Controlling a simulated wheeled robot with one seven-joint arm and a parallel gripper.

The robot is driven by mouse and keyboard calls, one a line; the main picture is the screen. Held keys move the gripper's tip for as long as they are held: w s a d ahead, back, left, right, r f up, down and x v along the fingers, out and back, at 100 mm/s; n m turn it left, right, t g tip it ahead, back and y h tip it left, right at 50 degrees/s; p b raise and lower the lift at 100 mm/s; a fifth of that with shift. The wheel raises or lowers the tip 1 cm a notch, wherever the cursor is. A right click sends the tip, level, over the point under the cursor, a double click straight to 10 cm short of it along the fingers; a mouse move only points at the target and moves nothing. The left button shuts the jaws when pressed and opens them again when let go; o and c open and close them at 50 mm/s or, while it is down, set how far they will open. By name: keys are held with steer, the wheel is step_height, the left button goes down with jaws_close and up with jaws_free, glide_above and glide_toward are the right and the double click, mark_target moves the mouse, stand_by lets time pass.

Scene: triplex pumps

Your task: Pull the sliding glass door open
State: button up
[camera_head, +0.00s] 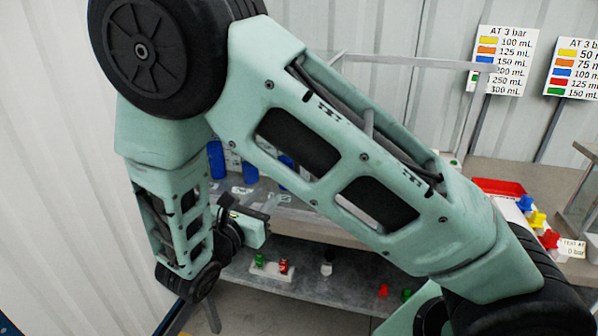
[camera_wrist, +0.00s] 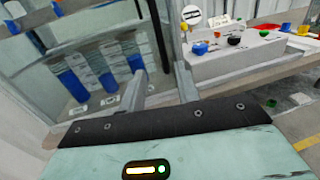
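My gripper (camera_wrist: 163,84) shows at the bottom of the wrist view, its two grey fingers apart with a gap between them. Whether the door stands open is unclear.
A pump block with coloured knobs (camera_wrist: 232,58) sits right of the case, on the bench. A red tray (camera_head: 498,187) lies on the bench at right. A lower shelf (camera_head: 325,285) holds small coloured parts. My arm blocks much of the head view.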

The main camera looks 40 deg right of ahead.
steer(key=p+x, duration=0.3)
steer(key=x, duration=1.2)
steer(key=shift+w+d+p, duration=0.1)
steer(key=shift+d+p, duration=0.25)
steer(key=shift+d, duration=0.05)
jaws_close()
